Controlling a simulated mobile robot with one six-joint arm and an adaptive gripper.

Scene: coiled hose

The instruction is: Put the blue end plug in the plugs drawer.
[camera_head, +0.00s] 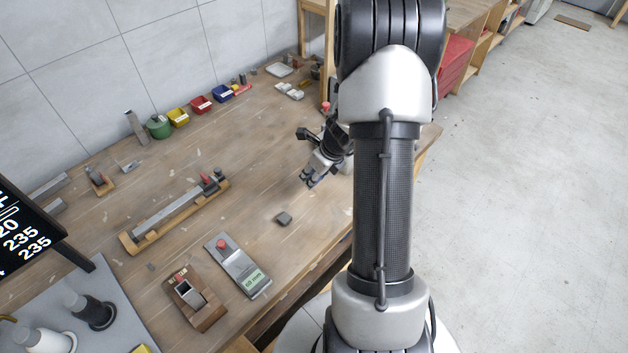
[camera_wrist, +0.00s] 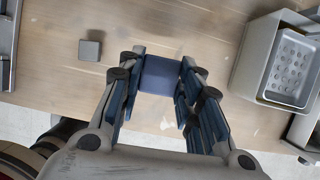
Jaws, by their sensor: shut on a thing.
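My gripper (camera_wrist: 161,68) is shut on a dark blue block, the blue end plug (camera_wrist: 160,76), held between its two fingertips in the wrist view. In the head view my gripper (camera_head: 309,180) hangs over the far right part of the wooden bench, and the plug cannot be made out there. A grey open container (camera_wrist: 250,62) with a dimpled metal tray inside stands to the right of my gripper in the wrist view. I cannot tell whether it is the plugs drawer. My arm hides part of the bench's right side in the head view.
A small grey block (camera_head: 283,218) lies alone on the bench; it also shows in the wrist view (camera_wrist: 90,46). A gauge with a green display (camera_head: 238,267), a wooden-based block (camera_head: 195,297) and a long rail fixture (camera_head: 175,215) lie left. Coloured bins (camera_head: 201,104) line the wall.

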